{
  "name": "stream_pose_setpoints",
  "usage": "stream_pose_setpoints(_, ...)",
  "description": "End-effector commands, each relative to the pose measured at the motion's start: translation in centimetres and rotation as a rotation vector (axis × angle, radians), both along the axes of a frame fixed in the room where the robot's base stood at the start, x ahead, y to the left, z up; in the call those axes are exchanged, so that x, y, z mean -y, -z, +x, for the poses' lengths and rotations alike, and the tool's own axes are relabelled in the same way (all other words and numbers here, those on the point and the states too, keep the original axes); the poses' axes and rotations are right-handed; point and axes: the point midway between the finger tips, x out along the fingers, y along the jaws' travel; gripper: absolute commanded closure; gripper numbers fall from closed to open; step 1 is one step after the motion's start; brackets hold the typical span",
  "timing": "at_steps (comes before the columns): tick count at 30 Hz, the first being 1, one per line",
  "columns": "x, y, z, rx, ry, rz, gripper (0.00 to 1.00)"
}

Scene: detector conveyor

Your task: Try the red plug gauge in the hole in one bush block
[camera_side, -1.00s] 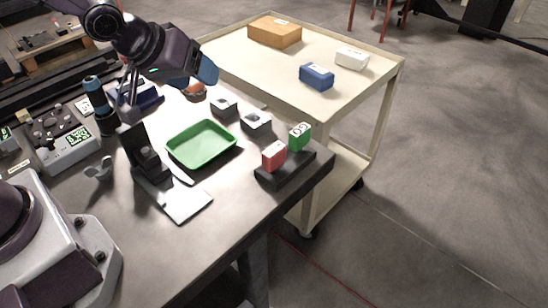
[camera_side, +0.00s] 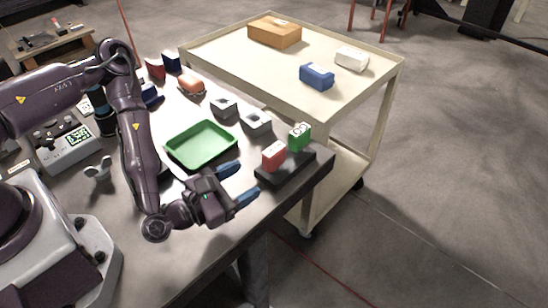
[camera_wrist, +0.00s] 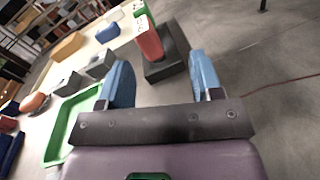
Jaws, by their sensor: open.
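The red plug gauge (camera_side: 273,155) stands in a dark holder (camera_side: 290,173) at the bench's right corner, beside a green gauge (camera_side: 299,136). My gripper (camera_side: 242,184) is open and empty, its blue fingers pointing toward the red gauge from the left, apart from it. In the wrist view the red gauge (camera_wrist: 150,41) stands ahead of the gap between my fingers (camera_wrist: 161,85). Two grey bush blocks, one farther left (camera_side: 223,107) and one nearer the holder (camera_side: 256,122), sit behind the green tray, each with a dark hole on top.
An orange piece (camera_side: 191,86) lies farther back. A cream cart (camera_side: 238,72) beyond the bench carries a cardboard box (camera_side: 274,32), a blue box (camera_side: 316,76) and a white box (camera_side: 351,58).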

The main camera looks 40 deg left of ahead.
Motion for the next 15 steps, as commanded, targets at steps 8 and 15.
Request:
stream_pose_setpoints(8, -1.0, 0.8, -1.3, 0.009, -0.167, -0.24, 0.4)
stream_pose_setpoints(15, -1.0, 0.7, 2.9, 0.014, -0.169, -0.241, 0.4)
